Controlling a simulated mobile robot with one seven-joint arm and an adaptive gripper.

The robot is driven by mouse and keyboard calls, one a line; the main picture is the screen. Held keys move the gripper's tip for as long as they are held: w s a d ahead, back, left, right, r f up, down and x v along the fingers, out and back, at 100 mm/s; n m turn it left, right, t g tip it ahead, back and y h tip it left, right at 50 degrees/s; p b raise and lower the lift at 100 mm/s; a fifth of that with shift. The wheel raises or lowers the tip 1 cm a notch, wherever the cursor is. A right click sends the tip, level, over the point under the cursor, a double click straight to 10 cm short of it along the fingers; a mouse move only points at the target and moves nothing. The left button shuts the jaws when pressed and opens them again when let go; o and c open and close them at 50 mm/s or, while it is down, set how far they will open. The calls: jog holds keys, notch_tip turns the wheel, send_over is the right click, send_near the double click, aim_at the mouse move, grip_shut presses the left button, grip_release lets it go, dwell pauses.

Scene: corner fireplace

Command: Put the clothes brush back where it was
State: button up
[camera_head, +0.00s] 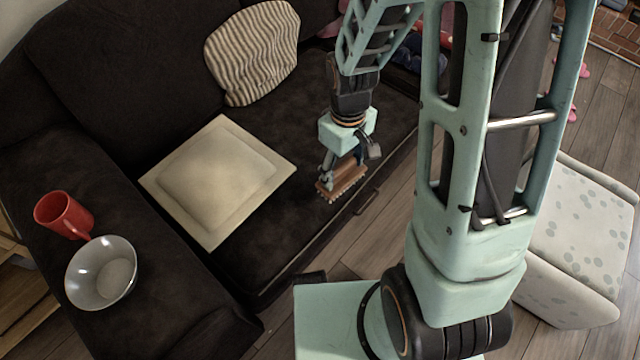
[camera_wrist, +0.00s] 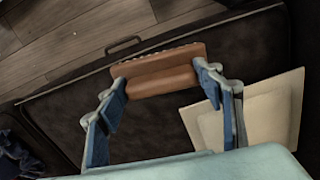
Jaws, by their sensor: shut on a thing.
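The clothes brush (camera_head: 341,181) has a brown wooden back and pale bristles along its lower edge. My gripper (camera_head: 343,170) is shut on it over the front part of the dark sofa seat. In the wrist view the brush (camera_wrist: 160,72) lies across between the two blue fingers of my gripper (camera_wrist: 165,82), one finger at each end. I cannot tell whether the brush touches the seat. A cream square cushion or tray-like pad (camera_head: 225,130) lies on the sofa to its left; it also shows in the wrist view (camera_wrist: 285,112).
The dark sofa (camera_head: 300,235) has a striped pillow (camera_head: 253,52) at its back. A red mug (camera_head: 64,215) and a glossy bowl (camera_head: 101,273) stand on its left arm. A spotted pale ottoman (camera_head: 580,230) is at the right. Seat fabric around the brush is bare.

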aim_at(339, 182)
jog(key=shift+s+a+f+n, duration=0.15)
jog(key=shift+s+f, duration=0.2)
jog(key=shift+f, duration=0.2)
jog(key=shift+s+a+f+n, duration=0.15)
jog(key=shift+s+f, duration=0.2)
jog(key=shift+f, duration=0.2)
jog(key=shift+a+f+b, duration=0.2)
jog(key=shift+f+b, duration=0.15)
jog(key=shift+w+a+f+b, duration=0.55)
jog(key=shift+w+f+b, duration=0.3)
jog(key=shift+w+f, duration=1.3)
jog(key=shift+w+a+f+b, duration=0.55)
jog(key=shift+w+f+b, duration=0.35)
jog(key=shift+w+f, duration=1.25)
jog(key=shift+w+a+f+b, duration=0.55)
jog(key=shift+w+f+b, duration=0.3)
jog(key=shift+w+f, duration=1.3)
jog(key=shift+w+r, duration=0.1)
jog(key=o, duration=1)
